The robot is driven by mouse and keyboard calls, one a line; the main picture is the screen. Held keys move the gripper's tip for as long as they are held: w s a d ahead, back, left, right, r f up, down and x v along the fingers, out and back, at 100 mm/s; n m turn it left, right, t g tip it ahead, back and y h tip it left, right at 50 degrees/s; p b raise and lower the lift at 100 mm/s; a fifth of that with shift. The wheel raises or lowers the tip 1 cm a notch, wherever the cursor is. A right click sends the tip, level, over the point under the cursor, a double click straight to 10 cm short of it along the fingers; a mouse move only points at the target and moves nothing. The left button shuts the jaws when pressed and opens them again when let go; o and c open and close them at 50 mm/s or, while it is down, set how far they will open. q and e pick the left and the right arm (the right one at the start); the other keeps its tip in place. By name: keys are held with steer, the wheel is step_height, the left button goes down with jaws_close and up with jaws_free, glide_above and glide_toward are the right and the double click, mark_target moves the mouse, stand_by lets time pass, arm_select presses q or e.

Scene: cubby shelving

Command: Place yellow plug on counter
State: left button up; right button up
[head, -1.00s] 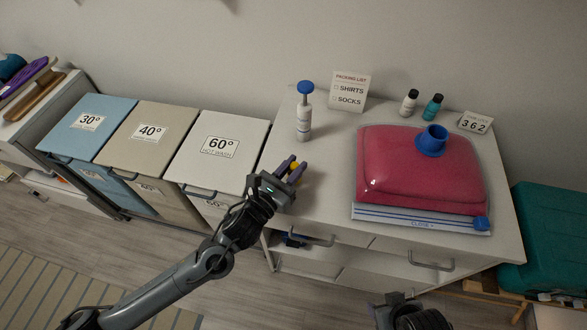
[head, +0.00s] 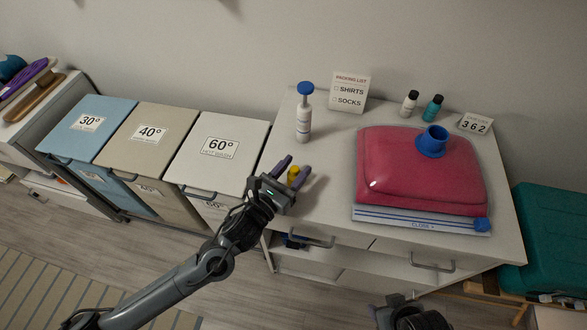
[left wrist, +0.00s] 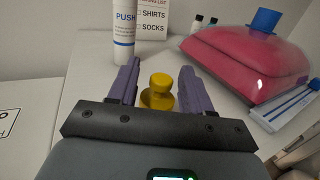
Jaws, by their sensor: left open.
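The yellow plug (head: 293,174) stands upright on the white counter (head: 330,185) near its left front edge. My left gripper (head: 292,166) is open, with its purple fingers on either side of the plug. In the left wrist view the plug (left wrist: 160,92) sits between the two spread fingers, with a gap on each side. Its lower part is hidden behind the gripper body. My right gripper (head: 392,308) shows only partly at the bottom edge of the head view, away from the counter top.
A red vacuum bag (head: 410,170) with a blue valve (head: 432,142) fills the counter's right side. A white pump bottle (head: 304,118) and a packing list sign (head: 349,92) stand behind. Lidded hampers (head: 215,150) are on the left. The counter's middle is clear.

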arm_select(q)
steer(key=p+v, duration=0.1)
steer(key=v, duration=1.1)
stand_by(1.0)
